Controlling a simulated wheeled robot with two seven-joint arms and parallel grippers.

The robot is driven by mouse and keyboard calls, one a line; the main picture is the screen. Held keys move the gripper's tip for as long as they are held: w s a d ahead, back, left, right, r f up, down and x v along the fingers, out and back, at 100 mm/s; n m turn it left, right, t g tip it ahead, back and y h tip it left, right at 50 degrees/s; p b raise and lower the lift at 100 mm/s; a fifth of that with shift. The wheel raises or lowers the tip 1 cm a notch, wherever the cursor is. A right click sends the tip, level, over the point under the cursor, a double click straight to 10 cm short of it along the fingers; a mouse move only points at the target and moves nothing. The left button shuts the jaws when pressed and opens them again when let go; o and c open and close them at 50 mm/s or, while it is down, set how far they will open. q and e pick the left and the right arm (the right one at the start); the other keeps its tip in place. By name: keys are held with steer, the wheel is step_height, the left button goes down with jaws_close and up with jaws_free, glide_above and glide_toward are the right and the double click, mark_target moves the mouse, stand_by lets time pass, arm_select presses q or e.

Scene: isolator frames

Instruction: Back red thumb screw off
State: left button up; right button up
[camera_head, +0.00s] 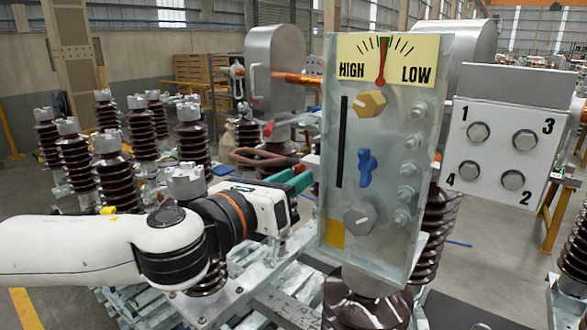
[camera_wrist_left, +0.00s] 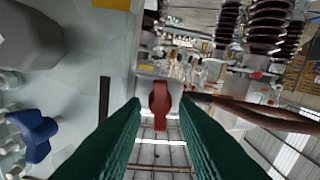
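The red thumb screw (camera_wrist_left: 160,100) shows in the left wrist view between and beyond my fingertips, with clear space on both sides. My left gripper (camera_head: 292,181) has green fingers, stands at the panel's left edge, lower than that red piece, and is open and empty. The open fingers also show in the left wrist view (camera_wrist_left: 160,112). My right gripper is not in view.
The panel carries a gold knob (camera_head: 369,103), a blue knob (camera_head: 366,167), a grey knob (camera_head: 360,218) and several bolts at its right. A white numbered box (camera_head: 497,150) stands right. Brown ribbed insulators (camera_head: 75,160) stand left. A brown cable (camera_head: 262,157) lies behind the gripper.

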arm_select(q)
steer(key=shift+w+d, duration=0.25)
steer(key=shift+w, duration=0.1)
jaws_close()
